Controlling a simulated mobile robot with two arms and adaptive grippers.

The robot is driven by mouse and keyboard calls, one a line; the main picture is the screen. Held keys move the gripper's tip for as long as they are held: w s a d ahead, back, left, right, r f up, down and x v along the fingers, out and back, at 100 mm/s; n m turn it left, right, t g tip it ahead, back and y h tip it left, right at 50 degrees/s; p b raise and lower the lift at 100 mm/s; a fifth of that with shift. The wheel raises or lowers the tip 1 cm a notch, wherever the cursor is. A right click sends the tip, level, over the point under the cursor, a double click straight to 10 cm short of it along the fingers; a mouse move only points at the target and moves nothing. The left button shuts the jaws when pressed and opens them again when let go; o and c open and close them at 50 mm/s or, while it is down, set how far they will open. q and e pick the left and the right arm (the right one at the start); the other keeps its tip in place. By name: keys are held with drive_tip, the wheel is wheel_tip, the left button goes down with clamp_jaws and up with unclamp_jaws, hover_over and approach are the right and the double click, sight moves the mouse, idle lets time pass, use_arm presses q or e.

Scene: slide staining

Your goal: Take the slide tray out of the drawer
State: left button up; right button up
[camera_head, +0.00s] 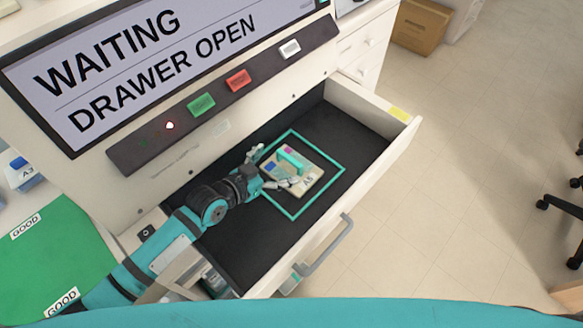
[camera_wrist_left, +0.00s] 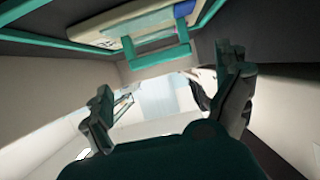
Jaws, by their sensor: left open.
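The drawer (camera_head: 235,252) stands open, with a dark floor and a teal square outline on it. The slide tray (camera_head: 307,183), cream with a teal handle, a blue patch and the label A5, lies inside that outline. My left gripper (camera_head: 272,168) is over the drawer at the tray's left side, its fingers open, with nothing seen between them. In the left wrist view the open fingers (camera_wrist_left: 168,85) point towards the tray's teal handle (camera_wrist_left: 158,55), with a visible gap before it. The tray's edge (camera_wrist_left: 140,22) shows at the top. My right gripper is in neither view.
A screen (camera_head: 150,60) above the drawer reads "WAITING DRAWER OPEN". Below it are green (camera_head: 201,105), red (camera_head: 238,80) and white (camera_head: 290,48) buttons. A green mat (camera_head: 60,245) marked GOOD and a blue-topped A3 item (camera_head: 22,172) are at left.

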sight(290, 157)
use_arm(q)
drive_tip(key=shift+w+d+f, duration=0.25)
drive_tip(key=shift+w+d, duration=0.1)
drive_tip(key=shift+w, duration=0.15)
drive_tip(key=x, duration=0.4)
drive_tip(key=shift+w+d+f, duration=0.2)
drive_tip(key=shift+w+d, duration=0.05)
drive_tip(key=shift+d, duration=0.05)
drive_tip(key=shift+a+r, duration=0.1)
drive_tip(key=c, duration=1.1)
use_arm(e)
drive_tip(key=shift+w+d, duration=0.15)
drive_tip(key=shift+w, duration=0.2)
use_arm(q)
drive_tip(key=shift+c, duration=0.2)
